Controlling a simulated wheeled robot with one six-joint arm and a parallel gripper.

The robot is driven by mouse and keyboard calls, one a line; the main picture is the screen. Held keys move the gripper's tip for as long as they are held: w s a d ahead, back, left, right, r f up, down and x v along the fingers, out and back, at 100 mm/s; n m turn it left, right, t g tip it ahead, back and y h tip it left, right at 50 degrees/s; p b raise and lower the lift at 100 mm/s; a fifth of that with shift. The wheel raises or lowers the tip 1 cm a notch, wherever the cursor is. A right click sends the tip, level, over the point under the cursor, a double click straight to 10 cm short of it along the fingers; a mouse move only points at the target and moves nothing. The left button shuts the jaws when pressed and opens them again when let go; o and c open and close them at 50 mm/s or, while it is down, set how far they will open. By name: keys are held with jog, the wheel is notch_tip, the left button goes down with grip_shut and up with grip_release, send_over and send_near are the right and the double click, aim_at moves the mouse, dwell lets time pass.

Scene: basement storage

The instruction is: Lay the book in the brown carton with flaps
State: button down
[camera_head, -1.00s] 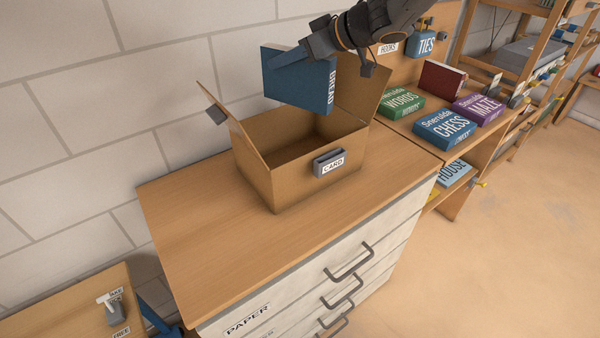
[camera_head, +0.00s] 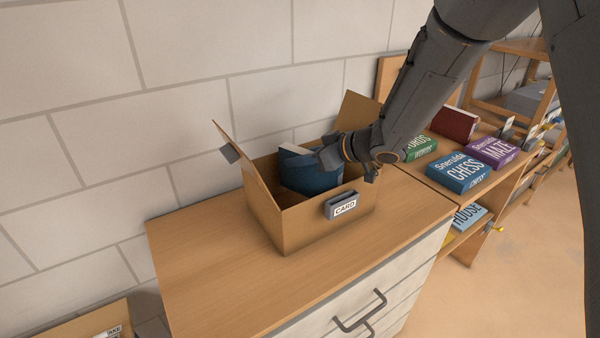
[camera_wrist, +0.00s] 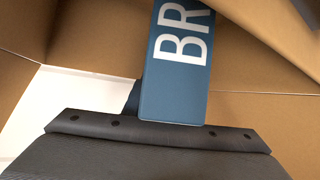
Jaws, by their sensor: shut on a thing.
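The blue book (camera_head: 308,178) is partly inside the brown carton with flaps (camera_head: 292,232), which stands on the wooden top of a drawer cabinet. The book is upright and slightly tilted, its upper edge near the carton's rim; its lower end is hidden by the front wall. My gripper (camera_head: 328,155) is shut on the book at the carton's opening. In the wrist view the book's blue spine with white letters "BR" (camera_wrist: 180,60) shows among the carton's brown walls (camera_wrist: 95,35). I cannot tell whether the book touches the carton's floor.
The carton's left flap (camera_head: 243,165) and back right flap (camera_head: 358,112) stand up. A card holder labelled CARD (camera_head: 342,205) is on its front. The cabinet top (camera_head: 205,255) is clear at the left.

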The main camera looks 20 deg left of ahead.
aim_at(300, 172)
jog(key=shift+f+p, duration=0.35)
jog(key=shift+f, duration=1.95)
jog(key=shift+f, duration=0.1)
jog(key=c, duration=1.4)
grip_release()
jog(key=shift+c, duration=0.2)
jog(key=b+v, duration=0.1)
jog(key=v, duration=1.1)
jog(key=shift+b, duration=0.35)
